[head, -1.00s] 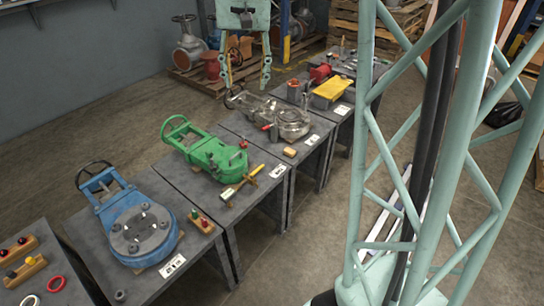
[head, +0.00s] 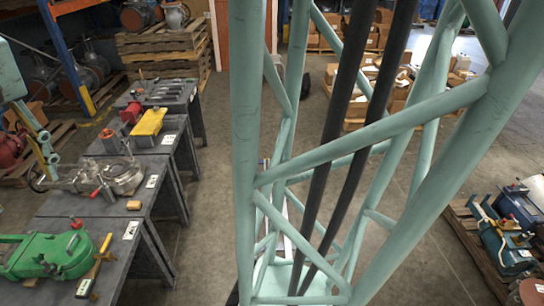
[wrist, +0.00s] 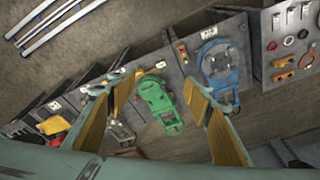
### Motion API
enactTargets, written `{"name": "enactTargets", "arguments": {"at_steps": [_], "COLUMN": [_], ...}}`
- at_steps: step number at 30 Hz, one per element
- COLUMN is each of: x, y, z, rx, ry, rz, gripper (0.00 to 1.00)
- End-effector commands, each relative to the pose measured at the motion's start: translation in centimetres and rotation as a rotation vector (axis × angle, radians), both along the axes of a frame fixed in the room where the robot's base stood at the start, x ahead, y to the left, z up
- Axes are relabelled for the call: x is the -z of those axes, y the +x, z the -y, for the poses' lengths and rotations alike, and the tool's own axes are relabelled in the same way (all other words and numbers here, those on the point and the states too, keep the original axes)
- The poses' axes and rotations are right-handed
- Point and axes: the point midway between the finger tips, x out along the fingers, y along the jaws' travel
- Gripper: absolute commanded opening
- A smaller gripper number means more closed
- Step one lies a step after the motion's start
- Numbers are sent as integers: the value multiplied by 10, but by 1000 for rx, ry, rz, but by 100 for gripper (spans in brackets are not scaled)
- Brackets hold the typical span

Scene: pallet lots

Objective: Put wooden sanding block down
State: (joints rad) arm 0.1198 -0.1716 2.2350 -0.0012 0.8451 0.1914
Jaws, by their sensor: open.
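A small tan block (head: 133,205), which looks like the wooden sanding block, lies on the grey table that holds the clear-grey valve casting (head: 122,178), near its front edge. Nothing touches it. My gripper is at the left edge of the head view (head: 42,160), above and behind that table, partly cut off by the frame. In the wrist view my gripper (wrist: 158,84) is open, with its two yellow-padded fingers wide apart and nothing between them. I cannot make out the block clearly there.
A green valve (head: 45,255) lies on the nearer table, and a yellow-topped item (head: 149,121) on the farther one. The wrist view also shows a blue valve (wrist: 220,65). My lattice column blocks the middle of the head view. Open floor lies right of the tables.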

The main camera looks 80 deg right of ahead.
Motion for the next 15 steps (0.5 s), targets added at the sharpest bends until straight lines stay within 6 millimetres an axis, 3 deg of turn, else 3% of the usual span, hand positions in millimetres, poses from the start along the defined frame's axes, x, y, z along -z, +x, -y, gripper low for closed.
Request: {"name": "enactTargets", "arguments": {"at_steps": [1, 15], "x": [-14, -17], "y": [-15, -99], "z": [8, -26], "rx": [15, -126], "ry": [-6, -30], "rz": [31, 62], "gripper": [46, 46]}}
